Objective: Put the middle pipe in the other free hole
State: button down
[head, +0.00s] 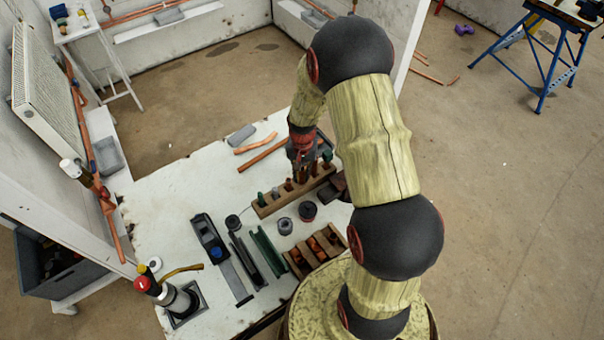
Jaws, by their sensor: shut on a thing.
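A long wooden block (265,210) with a row of holes lies on the white bench top, running up to the right. Several short pipes and pegs stand along it, among them a copper pipe (288,185) and a green-topped peg (261,198) at the left end. My gripper (301,168) points down over the middle of the block and is shut on a copper pipe. The fingers hide most of that pipe, and I cannot tell whether its lower end is in a hole. My arm covers the area right of the block, and the free holes are not clear.
A wooden tray (291,263) of copper fittings, grey and dark spools (308,211), a green channel (268,252) and a black tool (211,238) lie in front. A torch (178,298) stands front left. Loose copper pipes (262,156) lie behind.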

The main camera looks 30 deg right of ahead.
jog(key=c, duration=1.7)
grip_release()
jog(key=shift+r, duration=0.1)
jog(key=shift+r+p, duration=2.3)
jog(key=shift+r, duration=1.1)
